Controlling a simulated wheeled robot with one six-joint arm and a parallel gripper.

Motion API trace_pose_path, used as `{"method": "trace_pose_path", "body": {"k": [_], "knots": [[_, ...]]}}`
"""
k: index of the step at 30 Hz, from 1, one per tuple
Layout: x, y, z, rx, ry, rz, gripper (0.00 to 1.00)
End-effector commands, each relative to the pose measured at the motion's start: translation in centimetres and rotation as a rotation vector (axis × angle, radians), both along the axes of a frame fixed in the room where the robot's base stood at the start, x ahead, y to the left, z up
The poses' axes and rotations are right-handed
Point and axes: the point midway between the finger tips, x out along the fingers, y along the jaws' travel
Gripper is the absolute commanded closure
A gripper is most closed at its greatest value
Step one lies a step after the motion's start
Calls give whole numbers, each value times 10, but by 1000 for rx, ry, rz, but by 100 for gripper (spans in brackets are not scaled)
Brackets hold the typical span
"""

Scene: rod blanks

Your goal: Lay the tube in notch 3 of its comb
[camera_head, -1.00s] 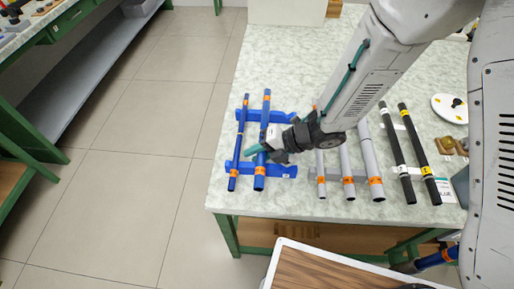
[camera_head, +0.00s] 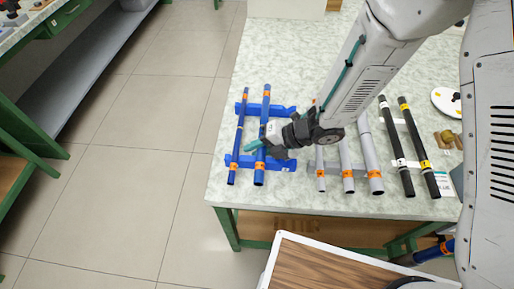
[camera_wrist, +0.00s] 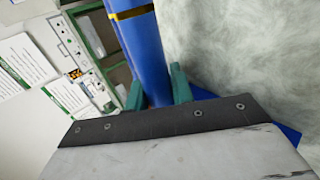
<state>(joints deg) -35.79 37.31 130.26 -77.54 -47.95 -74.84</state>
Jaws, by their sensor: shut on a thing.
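Two blue tubes with orange bands lie side by side across the blue comb (camera_head: 287,166), a thinner left tube (camera_head: 238,135) and a thicker right tube (camera_head: 264,117). My gripper (camera_head: 256,147) has teal fingers and is shut on the right blue tube, towards its near end. In the wrist view, my gripper (camera_wrist: 157,90) has a finger on each side of this blue tube (camera_wrist: 142,50), which shows a yellow band. Whether the held tube rests in its notches or sits just above them, I cannot tell. My gripper hides part of the near comb bar.
Grey tubes (camera_head: 345,155) lie on a grey comb just right of my gripper. Black tubes (camera_head: 395,150) lie farther right, near a white disc (camera_head: 447,101). The table's left edge is close to the blue comb.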

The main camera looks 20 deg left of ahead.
Motion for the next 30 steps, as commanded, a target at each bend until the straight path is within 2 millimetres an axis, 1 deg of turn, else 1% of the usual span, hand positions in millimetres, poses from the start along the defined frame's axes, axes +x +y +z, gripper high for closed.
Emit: {"method": "trace_pose_path", "body": {"k": [1,6,18,19,21,26,28,30], "knots": [[-2,-1,-5,-8,2,2,89],[-3,-1,-11,-11,4,4,89],[-5,1,-15,-17,3,7,89],[-5,1,-15,-17,4,8,71],[-6,2,-16,-18,3,8,55],[-6,3,-16,-21,4,8,55],[-5,0,-13,-20,5,7,55],[-3,-7,-8,-18,4,7,57]]}}
